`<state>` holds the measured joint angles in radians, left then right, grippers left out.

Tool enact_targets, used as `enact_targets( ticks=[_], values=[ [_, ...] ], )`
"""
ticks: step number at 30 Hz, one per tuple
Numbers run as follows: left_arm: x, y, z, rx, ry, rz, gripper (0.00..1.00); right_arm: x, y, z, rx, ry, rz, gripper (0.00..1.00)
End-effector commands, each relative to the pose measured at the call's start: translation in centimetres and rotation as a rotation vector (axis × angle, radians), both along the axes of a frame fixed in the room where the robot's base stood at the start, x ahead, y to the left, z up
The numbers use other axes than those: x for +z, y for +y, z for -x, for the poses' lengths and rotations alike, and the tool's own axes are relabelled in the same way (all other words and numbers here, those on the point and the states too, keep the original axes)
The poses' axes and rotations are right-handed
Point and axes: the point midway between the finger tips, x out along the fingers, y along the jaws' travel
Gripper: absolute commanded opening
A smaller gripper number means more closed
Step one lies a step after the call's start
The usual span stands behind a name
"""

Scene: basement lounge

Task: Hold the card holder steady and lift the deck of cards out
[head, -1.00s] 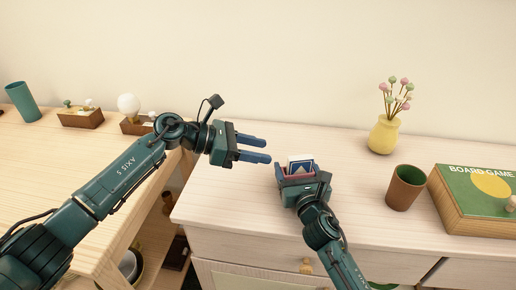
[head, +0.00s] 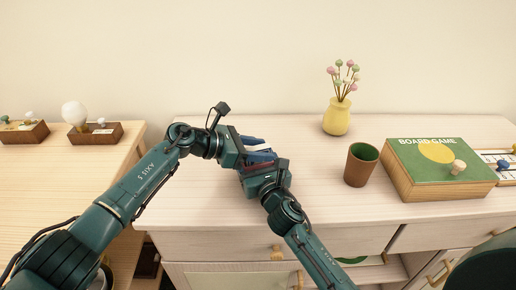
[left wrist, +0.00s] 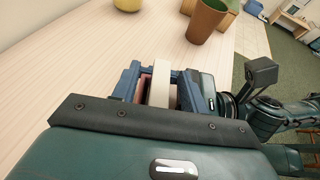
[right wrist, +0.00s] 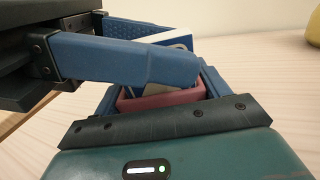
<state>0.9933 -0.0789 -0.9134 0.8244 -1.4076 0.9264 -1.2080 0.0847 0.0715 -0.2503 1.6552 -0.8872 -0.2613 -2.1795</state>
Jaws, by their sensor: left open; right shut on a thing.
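The reddish-pink card holder (right wrist: 160,98) stands on the pale cabinet top, and my right gripper (head: 262,165) is shut on it. The deck of cards (right wrist: 170,40) stands upright in the holder, its white edge and blue-and-white face rising above the rim. In the left wrist view the deck (left wrist: 162,90) is a cream block, with the pink holder (left wrist: 144,88) beside it. My left gripper (head: 256,148) is open, with one finger on each side of the deck's upper part. I cannot tell whether the fingers touch it. In the head view the grippers mostly hide holder and deck.
A brown cup (head: 361,166), a yellow vase (head: 337,118) with flowers and a green-topped board game box (head: 440,170) stand to the right on the cabinet. A wooden table (head: 70,165) with small trays is at left. The cabinet top behind the grippers is clear.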

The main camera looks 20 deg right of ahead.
Motion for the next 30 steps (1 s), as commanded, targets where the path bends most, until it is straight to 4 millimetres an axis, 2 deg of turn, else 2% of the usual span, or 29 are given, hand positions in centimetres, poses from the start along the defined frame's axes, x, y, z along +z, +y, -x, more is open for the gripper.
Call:
enact_targets(
  ticks=[7, 22, 30],
  values=[
    [0.02, -0.01, -0.03, 0.001, 0.000, 0.000, 0.42, -0.03, -0.01, 0.00, 0.000, 0.001, 0.000, 0.52],
    [0.03, 0.01, -0.03, 0.001, 0.000, 0.001, 0.01, -0.03, -0.01, 0.00, 0.000, 0.001, 0.000, 0.52],
    [0.51, 0.01, -0.06, 0.000, -0.002, 0.002, 0.00, -0.02, -0.02, 0.00, 0.000, 0.001, 0.000, 0.52]
  ],
)
